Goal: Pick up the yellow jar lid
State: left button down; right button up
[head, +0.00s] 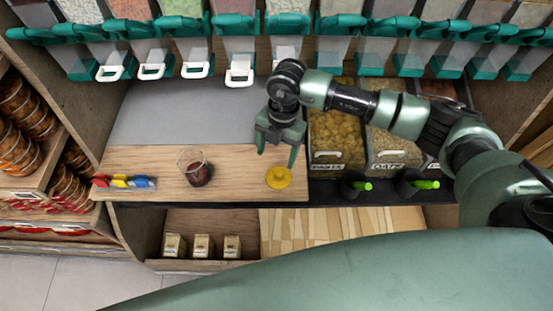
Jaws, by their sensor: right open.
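The yellow jar lid (279,178) lies on the wooden counter near its front edge, in the middle of the head view. It is round with a raised part on top. My right gripper (277,154) is just above and behind the lid, pointing down. Its fingers are apart and nothing shows between them. I cannot tell whether a fingertip touches the lid. My left gripper is not in the head view.
A glass jar with dark contents (196,170) stands left of the lid. Colored clips (125,182) lie farther left. Bins of pasta (337,140) and oats (393,148) stand to the right. Green-handled scoops (426,184) sit in front of them. Dispensers (238,55) hang above.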

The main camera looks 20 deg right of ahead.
aim_at(279, 174)
jog(key=shift+d+f+m, duration=0.25)
jog(key=shift+d+m, duration=0.3)
jog(key=shift+m, duration=0.15)
jog(key=f, duration=0.2)
jog(key=s+f+p, duration=0.1)
jog(key=f, duration=0.3)
jog(key=shift+s+a+p, duration=0.3)
jog(key=shift+a+p, duration=0.05)
jog(key=shift+a, duration=0.05)
jog(key=shift+f, duration=0.5)
jog(key=shift+s, duration=0.1)
jog(key=c, duration=1.5)
jog(key=shift+s, duration=0.1)
grip_shut()
